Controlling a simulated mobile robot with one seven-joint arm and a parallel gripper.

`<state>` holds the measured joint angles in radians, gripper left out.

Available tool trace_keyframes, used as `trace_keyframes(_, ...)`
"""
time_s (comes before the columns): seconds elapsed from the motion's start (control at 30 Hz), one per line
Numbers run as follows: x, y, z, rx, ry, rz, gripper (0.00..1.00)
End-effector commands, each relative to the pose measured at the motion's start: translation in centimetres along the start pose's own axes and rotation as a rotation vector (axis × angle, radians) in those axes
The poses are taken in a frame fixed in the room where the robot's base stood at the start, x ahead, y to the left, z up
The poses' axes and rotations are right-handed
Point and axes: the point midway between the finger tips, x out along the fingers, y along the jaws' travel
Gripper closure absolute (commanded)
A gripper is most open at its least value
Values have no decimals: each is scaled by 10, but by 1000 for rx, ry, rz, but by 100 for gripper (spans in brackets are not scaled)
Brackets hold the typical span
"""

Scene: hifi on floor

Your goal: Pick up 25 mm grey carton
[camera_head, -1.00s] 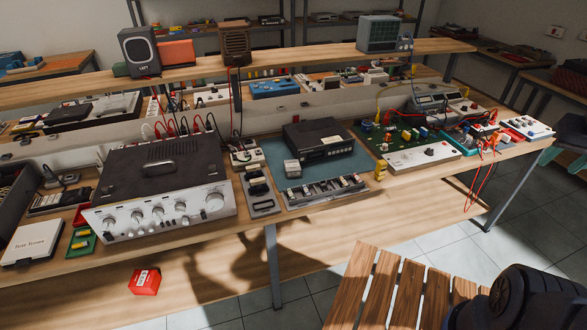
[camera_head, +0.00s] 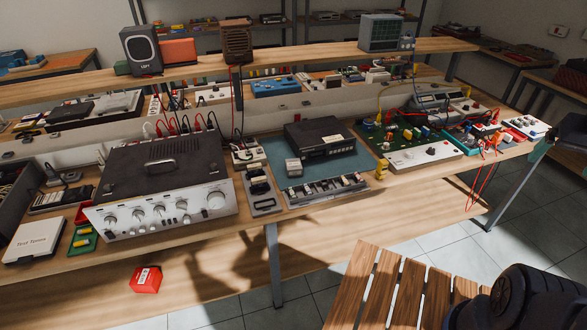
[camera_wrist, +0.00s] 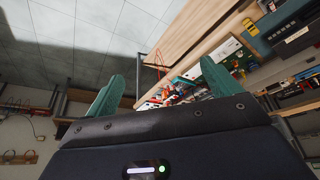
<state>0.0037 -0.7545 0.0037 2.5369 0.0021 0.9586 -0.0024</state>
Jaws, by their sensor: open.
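A small light-grey box (camera_head: 294,167), probably the grey carton, stands on the blue mat (camera_head: 270,150) in the head view, beside the front left of a black device. Its printing is too small to read. My gripper shows in the wrist view (camera_wrist: 162,70) with two teal fingers spread wide and nothing between them. In the head view, part of it shows at the right edge, near the right end of the bench and far to the right of the box. I cannot clearly pick out the carton in the wrist view.
A black device (camera_head: 320,136) stands right behind the box, with a parts tray (camera_head: 325,190) in front. A silver amplifier (camera_head: 160,190) is left, a green circuit board (camera_head: 400,135) right. Red leads (camera_head: 484,180) hang off the bench's right end. A slatted wooden stool (camera_head: 390,290) stands in front.

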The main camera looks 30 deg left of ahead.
Motion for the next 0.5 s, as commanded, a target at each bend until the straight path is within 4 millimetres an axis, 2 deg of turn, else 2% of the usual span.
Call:
trace_keyframes(0.3,0,-2,-3,-12,-2,-2,11)
trace_keyframes(0.37,0,-5,-9,-34,-7,-5,11)
trace_keyframes(0.5,2,-19,-35,-132,-26,-18,11)
